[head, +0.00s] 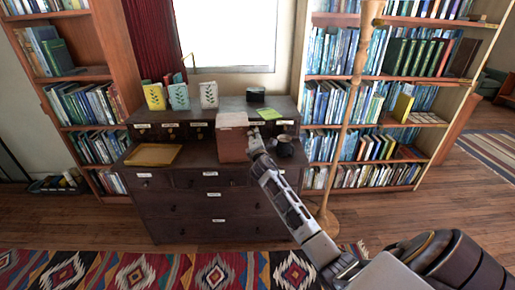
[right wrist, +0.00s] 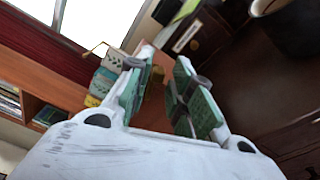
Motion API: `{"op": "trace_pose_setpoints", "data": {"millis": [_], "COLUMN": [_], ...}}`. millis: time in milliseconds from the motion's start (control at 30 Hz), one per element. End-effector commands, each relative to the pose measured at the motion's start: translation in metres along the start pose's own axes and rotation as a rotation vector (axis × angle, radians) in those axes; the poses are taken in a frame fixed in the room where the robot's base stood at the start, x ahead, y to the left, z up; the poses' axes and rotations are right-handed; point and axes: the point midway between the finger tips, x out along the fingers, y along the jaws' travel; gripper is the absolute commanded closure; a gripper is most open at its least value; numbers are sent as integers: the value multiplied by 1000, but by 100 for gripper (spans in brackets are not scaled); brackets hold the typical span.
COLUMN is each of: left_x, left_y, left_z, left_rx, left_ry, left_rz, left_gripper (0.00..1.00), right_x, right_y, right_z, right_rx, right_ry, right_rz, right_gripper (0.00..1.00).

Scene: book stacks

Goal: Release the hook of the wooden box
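The wooden box (head: 232,146) is reddish-brown with a paler top and stands on the dark desk-like cabinet (head: 205,203). My right gripper (head: 256,143) is at the box's right side in the head view. In the right wrist view its two green-padded fingers (right wrist: 160,88) are apart, with a reddish-brown surface, apparently the box (right wrist: 154,115), behind the gap. I cannot tell whether a finger touches the box. The hook is too small or hidden to make out. My left gripper is not in view.
A dark mug (head: 285,147) stands just right of my right gripper. A yellow tray (head: 153,155) lies at left on the cabinet. Upright decorated books (head: 180,97) stand on top. A wooden pole (head: 346,120) rises on the right, before full bookshelves.

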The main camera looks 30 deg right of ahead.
Motion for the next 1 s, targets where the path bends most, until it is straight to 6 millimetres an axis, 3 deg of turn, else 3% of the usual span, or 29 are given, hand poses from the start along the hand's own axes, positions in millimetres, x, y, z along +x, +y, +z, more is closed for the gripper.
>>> {"op": "trace_pose_setpoints", "data": {"millis": [1000], "left_x": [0], "left_y": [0], "left_z": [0], "left_rx": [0], "left_ry": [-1], "left_rz": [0], "left_gripper": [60], "right_x": [-89], "right_y": [-2], "right_z": [-1], "right_rx": [0], "right_ry": [2], "right_rz": [-2], "right_gripper": [78]}}
